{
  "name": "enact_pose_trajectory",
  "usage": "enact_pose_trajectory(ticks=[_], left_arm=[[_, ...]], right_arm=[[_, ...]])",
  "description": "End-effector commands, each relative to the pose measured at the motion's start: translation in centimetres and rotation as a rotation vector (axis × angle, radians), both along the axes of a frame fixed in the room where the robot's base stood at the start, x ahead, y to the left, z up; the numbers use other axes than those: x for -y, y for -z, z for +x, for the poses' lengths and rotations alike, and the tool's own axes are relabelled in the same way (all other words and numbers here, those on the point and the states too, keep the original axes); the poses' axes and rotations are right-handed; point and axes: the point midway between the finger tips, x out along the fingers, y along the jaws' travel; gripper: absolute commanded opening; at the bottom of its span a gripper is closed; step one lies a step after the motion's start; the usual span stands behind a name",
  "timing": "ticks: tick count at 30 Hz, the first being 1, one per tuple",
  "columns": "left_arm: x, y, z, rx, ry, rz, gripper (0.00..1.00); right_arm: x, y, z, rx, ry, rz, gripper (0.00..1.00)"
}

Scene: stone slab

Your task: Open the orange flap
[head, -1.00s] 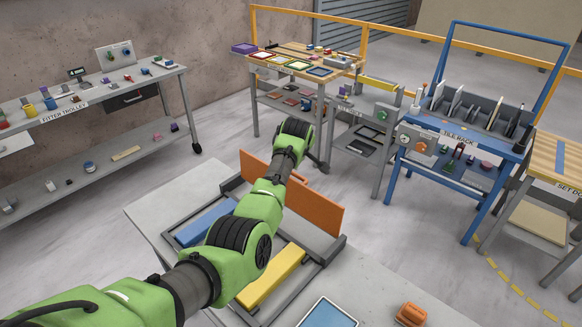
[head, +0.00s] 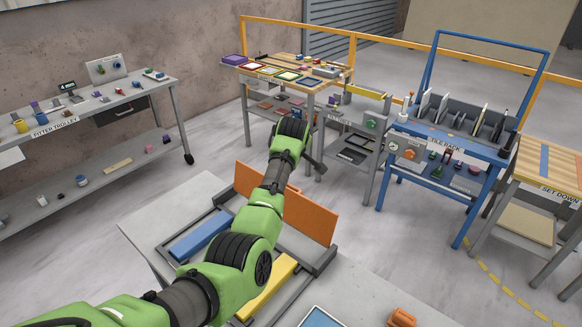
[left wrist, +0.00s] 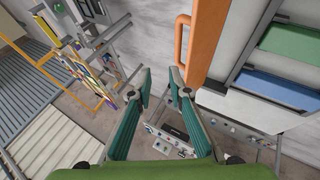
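The orange flap (head: 310,220) stands upright along the far side of a dark frame (head: 322,262) on the grey slab, partly hidden by my left arm. In the left wrist view the flap (left wrist: 207,38) shows at the upper middle, with its orange bar handle (left wrist: 180,40) on its left side. My left gripper (left wrist: 160,78) has its two teal-padded fingers apart and nothing between them. The right fingertip is close to the handle's lower end; whether they touch I cannot tell. In the head view my left arm reaches over the flap. My right gripper is not in view.
A blue bar (head: 200,236) and a yellow bar (head: 266,288) lie in the frame; a green bar (left wrist: 295,44) shows in the wrist view. An orange block (head: 402,318) sits on the slab. A tile rack (head: 450,140) and other benches stand beyond open floor.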

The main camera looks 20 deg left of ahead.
Motion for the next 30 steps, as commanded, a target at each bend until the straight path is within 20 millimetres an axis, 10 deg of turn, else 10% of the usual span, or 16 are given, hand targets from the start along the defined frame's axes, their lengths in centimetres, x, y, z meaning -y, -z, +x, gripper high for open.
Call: enact_pose_trajectory(ticks=[30], left_arm=[[1.0,-2.7,-0.7,0.001,0.001,0.0,0.18]], right_arm=[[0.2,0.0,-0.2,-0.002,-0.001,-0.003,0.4]])
